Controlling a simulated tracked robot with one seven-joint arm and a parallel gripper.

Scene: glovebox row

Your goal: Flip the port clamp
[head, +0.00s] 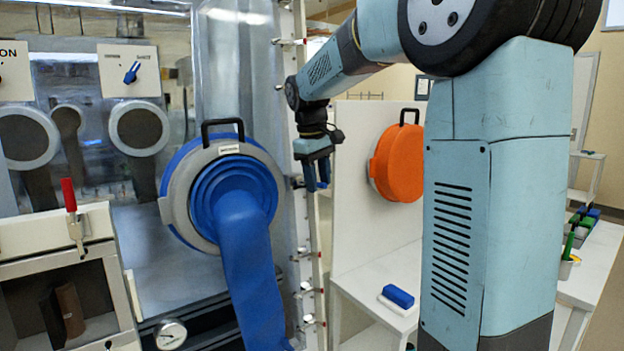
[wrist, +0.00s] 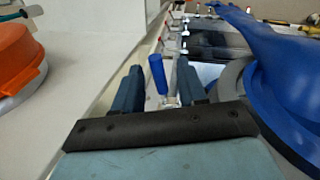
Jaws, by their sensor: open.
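A clamp with a blue handle (wrist: 157,75) shows in the wrist view, the handle standing up between my two fingers as seen from the wrist. I cannot tell how deep it sits between them. My gripper (head: 317,177) is open and empty, pointing down just right of the blue glove port (head: 178,215), beside the frame edge. It also shows in the wrist view (wrist: 158,85). In the head view the blue handle cannot be told apart from my blue fingers. The port has a grey ring, a black handle on top and a hanging blue glove.
An orange port cover (head: 398,162) hangs on the white panel at right. A red-handled clamp (head: 70,195) stands on the small box at lower left. A blue block (head: 398,296) lies on the white table. Several small clamps line the frame edge (head: 305,230).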

